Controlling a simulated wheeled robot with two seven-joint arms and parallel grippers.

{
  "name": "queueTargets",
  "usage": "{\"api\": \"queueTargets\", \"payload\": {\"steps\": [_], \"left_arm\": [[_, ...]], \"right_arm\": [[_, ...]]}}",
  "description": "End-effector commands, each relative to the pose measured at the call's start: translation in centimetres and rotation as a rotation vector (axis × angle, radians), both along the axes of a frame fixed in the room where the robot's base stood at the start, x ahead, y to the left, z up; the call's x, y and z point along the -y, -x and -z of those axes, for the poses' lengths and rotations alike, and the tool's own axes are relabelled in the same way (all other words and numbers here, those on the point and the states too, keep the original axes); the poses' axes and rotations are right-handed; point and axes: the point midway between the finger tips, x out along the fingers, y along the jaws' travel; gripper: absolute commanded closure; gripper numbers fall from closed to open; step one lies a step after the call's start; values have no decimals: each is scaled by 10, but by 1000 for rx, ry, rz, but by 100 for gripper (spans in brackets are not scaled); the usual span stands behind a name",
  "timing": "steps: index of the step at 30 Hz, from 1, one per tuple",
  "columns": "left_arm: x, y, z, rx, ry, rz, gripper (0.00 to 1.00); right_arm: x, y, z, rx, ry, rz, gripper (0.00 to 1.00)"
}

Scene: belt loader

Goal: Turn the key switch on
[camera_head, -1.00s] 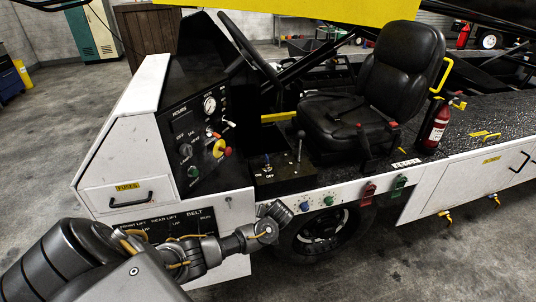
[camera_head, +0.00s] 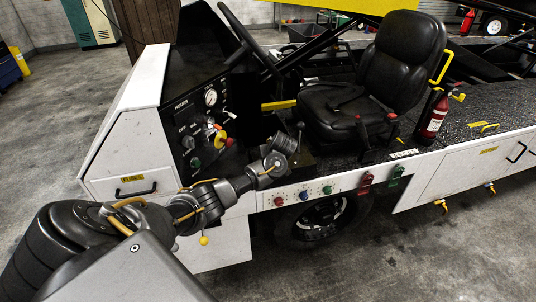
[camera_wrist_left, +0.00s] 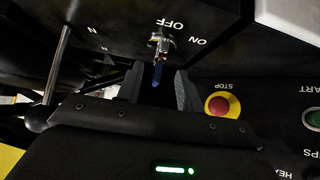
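The key switch (camera_wrist_left: 158,40) shows in the left wrist view on a dark panel with OFF and ON printed beside it, upside down. A metal barrel stands out, and a blue piece (camera_wrist_left: 157,76) reaches down from it between my finger pads. My left gripper (camera_wrist_left: 158,88) is open, with a finger on either side of the blue piece and dark gaps between; I see no clear contact. In the head view my left wrist covers the small control box beside the seat, and the key is hidden there. My right gripper is not in view.
A red stop button (camera_wrist_left: 219,105) on yellow and a green start button (camera_wrist_left: 314,118) are close by on the right in the wrist view. A lever (camera_wrist_left: 58,65) stands close on the left. The black seat (camera_head: 405,60) and a fire extinguisher (camera_head: 433,117) lie further right.

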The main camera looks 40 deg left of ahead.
Motion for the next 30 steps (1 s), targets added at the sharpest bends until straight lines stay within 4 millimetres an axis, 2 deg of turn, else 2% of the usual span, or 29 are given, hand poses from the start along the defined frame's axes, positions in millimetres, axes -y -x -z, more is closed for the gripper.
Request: {"api": "queueTargets", "payload": {"steps": [3, 9, 20, 21, 28, 30], "left_arm": [[-12, -8, 15, -2, 2, -2, 63], [-25, -18, 29, 1, -1, -1, 63], [-28, -20, 34, 1, -1, 1, 63], [-28, -20, 34, 1, -1, 1, 65], [-28, -20, 34, 1, -1, 1, 95], [-28, -20, 34, 1, -1, 0, 100]], "right_arm": [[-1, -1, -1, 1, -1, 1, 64], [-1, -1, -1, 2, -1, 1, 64], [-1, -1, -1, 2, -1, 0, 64], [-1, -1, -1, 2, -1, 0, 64], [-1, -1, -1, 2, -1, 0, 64], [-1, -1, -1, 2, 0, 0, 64]]}}
